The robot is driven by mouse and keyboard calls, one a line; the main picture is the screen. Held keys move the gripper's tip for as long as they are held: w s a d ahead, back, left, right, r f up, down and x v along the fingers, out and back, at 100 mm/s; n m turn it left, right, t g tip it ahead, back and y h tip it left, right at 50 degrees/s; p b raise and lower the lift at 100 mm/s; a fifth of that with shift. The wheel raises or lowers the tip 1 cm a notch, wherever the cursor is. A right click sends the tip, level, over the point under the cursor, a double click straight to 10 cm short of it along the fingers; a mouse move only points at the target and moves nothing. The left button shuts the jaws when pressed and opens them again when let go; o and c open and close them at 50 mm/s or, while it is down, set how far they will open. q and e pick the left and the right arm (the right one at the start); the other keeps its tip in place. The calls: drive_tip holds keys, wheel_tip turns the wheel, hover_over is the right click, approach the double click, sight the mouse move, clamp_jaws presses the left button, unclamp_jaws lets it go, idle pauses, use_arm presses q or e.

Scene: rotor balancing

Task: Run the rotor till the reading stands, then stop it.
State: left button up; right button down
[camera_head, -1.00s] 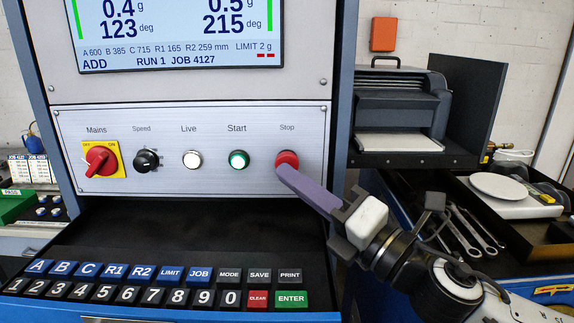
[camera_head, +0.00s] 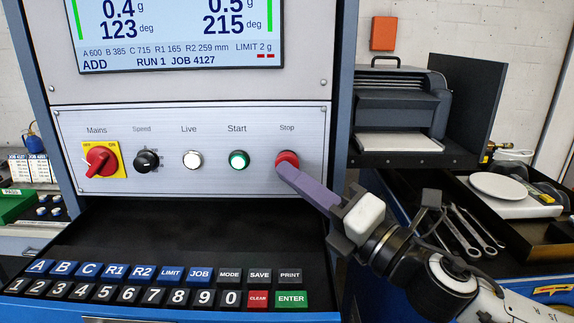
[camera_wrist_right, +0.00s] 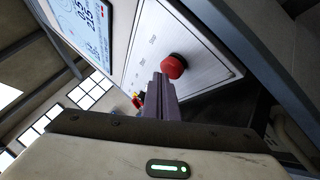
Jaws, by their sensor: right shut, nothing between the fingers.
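The red Stop button (camera_head: 287,160) is at the right end of the control panel. My right gripper (camera_head: 284,172) is shut and empty; its purple fingers reach the button's lower edge in the head view. In the right wrist view the fingertips (camera_wrist_right: 160,80) lie just beside the red button (camera_wrist_right: 174,66); I cannot tell whether they touch it. The Start button (camera_head: 238,159) glows green. The display (camera_head: 180,35) reads 0.4 g at 123 deg and 0.5 g at 215 deg, with ADD and RUN 1 JOB 4127. The rotor and my left gripper are not in view.
The panel also has the red Mains switch (camera_head: 101,159), the Speed knob (camera_head: 146,160) and the white Live lamp (camera_head: 193,159). A keypad (camera_head: 165,284) lies below. A printer (camera_head: 402,115), a scale (camera_head: 505,195) and wrenches (camera_head: 468,230) are to the right.

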drive_tip(key=shift+w, duration=0.45)
idle(0.4)
idle(0.3)
drive_tip(key=shift+s+p, duration=0.3)
drive_tip(key=shift+s, duration=0.55)
drive_tip(key=s+p, duration=0.1)
drive_tip(key=s, duration=0.4)
idle(0.4)
